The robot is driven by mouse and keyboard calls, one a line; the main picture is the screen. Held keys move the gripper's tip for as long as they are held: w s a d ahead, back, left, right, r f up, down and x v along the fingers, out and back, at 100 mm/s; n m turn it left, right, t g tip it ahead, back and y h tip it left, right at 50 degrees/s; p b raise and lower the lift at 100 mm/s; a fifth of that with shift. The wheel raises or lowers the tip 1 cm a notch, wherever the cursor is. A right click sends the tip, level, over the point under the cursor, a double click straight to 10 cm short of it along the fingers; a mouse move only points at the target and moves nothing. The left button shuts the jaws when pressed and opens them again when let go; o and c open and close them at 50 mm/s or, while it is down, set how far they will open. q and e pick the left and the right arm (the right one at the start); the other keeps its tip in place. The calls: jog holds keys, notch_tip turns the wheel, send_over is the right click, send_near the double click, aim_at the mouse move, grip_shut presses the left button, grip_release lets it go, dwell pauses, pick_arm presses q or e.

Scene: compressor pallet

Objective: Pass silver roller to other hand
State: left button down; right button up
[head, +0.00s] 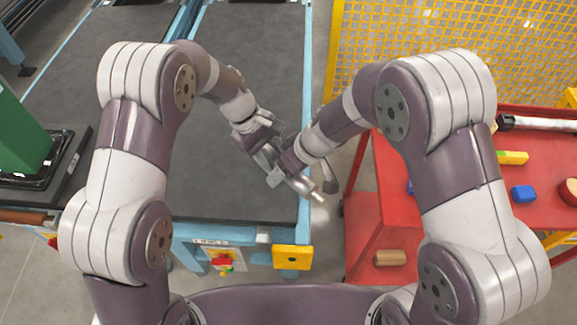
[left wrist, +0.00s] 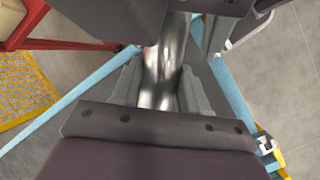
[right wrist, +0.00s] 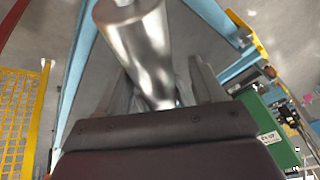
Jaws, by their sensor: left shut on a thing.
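The silver roller (head: 303,186) is a shiny metal cylinder with a thin end pin, held tilted in the air near the right edge of the dark conveyor. My left gripper (head: 265,150) is shut on it; in the left wrist view the roller (left wrist: 163,75) lies between the fingers. My right gripper (head: 285,172) is close beside the left one at the roller. In the right wrist view the roller (right wrist: 142,50) passes between its spread fingers, with a gap at the right finger. The grippers partly hide the roller in the head view.
The conveyor (head: 225,185) with a blue frame lies under the grippers. A red cart (head: 365,240) at the right carries a blue block (head: 523,194), a yellow block (head: 513,158) and other parts. A yellow mesh fence (head: 400,40) stands behind. A green box (head: 20,140) is at the left.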

grip_shut()
pick_arm(q)
jog(key=shift+c, duration=2.4)
grip_release()
pick_arm(e)
jog(key=shift+r, duration=0.1)
jog(key=shift+w, duration=0.15)
jog(key=shift+s, duration=0.2)
pick_arm(q)
jog(key=s+a+r+m+t+y, duration=0.1)
jog(key=s+a+r+m+y, duration=0.1)
jog(key=s+a+m, duration=0.2)
jog(key=s+a+r+m+t+y, duration=0.2)
jog(key=s+a+r+m, duration=0.1)
jog(key=s+a, duration=0.8)
jog(key=shift+a+r+m+y, duration=0.2)
jog(key=shift+a+m+y, duration=0.15)
jog(key=shift+m, duration=0.35)
pick_arm(e)
jog(key=shift+w, duration=0.1)
